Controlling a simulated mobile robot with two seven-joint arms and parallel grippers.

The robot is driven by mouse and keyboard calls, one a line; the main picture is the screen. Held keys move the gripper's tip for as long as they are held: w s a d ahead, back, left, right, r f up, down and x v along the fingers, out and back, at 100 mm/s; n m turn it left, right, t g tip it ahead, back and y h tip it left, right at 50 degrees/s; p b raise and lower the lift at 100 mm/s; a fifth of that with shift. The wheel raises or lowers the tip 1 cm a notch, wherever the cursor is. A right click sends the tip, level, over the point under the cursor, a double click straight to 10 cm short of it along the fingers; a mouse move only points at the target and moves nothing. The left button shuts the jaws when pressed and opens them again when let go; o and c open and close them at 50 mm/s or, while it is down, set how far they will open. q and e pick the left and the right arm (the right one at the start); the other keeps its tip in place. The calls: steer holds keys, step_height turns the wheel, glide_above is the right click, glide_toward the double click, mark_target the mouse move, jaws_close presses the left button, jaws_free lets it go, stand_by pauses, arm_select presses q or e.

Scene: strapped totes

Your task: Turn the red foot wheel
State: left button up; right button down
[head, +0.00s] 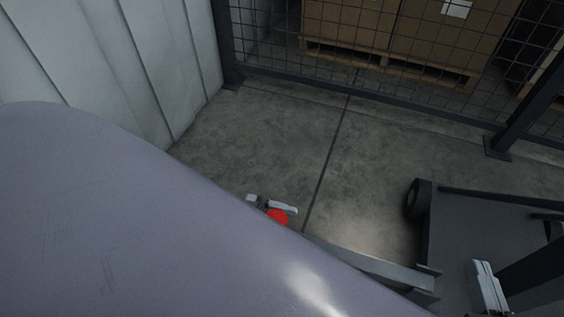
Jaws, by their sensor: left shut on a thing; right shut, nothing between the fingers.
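The red foot wheel (278,216) shows as a small red patch near the middle of the head view, low over the floor. Most of it and whatever carries it are hidden by a large smooth surface close to the camera. My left gripper (266,204) is at the red wheel, its pale fingertips beside the red part. It is shut on the wheel, though the contact is mostly hidden. My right gripper (488,286) is at the lower right, over the dark cart, shut and empty, well apart from the wheel.
A dark flat cart (465,225) with a black tyre (418,198) stands at the right. A mesh fence (380,45) with pallets and cartons behind it closes the back. A pale panelled wall (120,65) runs along the left. Concrete floor (260,140) between is clear.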

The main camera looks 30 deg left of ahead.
arm_select(q)
steer(key=o, duration=1)
steer(key=shift+d, duration=0.15)
steer(key=shift+c, duration=0.2)
steer(key=v, duration=0.7)
